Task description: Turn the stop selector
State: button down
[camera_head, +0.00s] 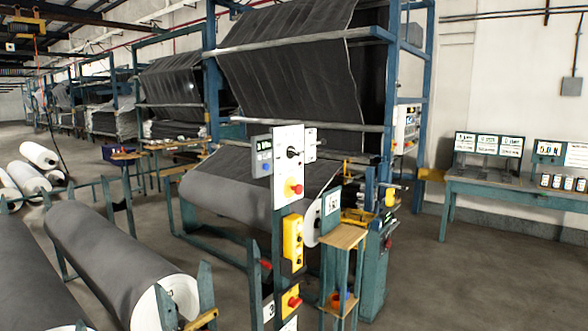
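A white control panel (288,170) stands upright on a teal post near the middle of the head view. A black rotary knob (292,152) sits on its upper part and looks like the selector. Its exact pointer position is too small to tell. A red push button (293,188) on a yellow base is below the knob. I cannot read the labels, so which control is the stop selector is not certain. My gripper and arm are not in view.
Yellow button boxes (292,243) hang lower on the post. A small wooden-topped stand (343,236) is close on its right. A large grey roll (112,262) lies on a frame at left. A teal bench (505,190) stands right. Floor at lower right is clear.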

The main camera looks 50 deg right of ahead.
aim_at(292, 152)
jog(key=z, duration=5.3)
jog(key=i, duration=0.1)
jog(key=u, duration=3.75)
jog(key=k, duration=0.85)
jog(key=u, duration=0.15)
jog(key=i, duration=0.85)
jog(key=z, duration=0.05)
